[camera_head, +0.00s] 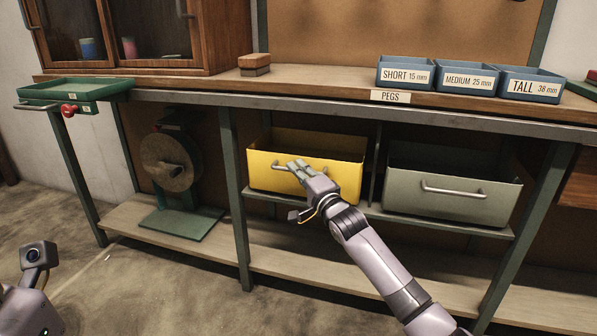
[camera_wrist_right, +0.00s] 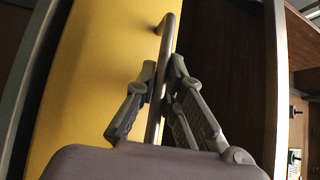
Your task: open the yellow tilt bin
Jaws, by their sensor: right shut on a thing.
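The yellow tilt bin (camera_head: 258,170) sits under the workbench, left of a grey-green bin, and its front looks tilted outward a little at the top. Its metal bar handle (camera_head: 284,167) runs across the front. My right gripper (camera_head: 297,166) is at this handle, shut on it. In the right wrist view the fingers (camera_wrist_right: 165,85) close around the bar (camera_wrist_right: 155,120), with the yellow front (camera_wrist_right: 90,90) beside it. Part of my left arm (camera_head: 38,256) shows at the lower left; its fingers are not in view.
The grey-green bin (camera_head: 440,205) with its own handle stands to the right. A wooden reel (camera_head: 168,163) on a green stand is on the low shelf at left. Blue peg trays (camera_head: 405,75) stand on the bench top (camera_head: 300,88). A bench leg (camera_head: 236,200) stands just left of the yellow bin.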

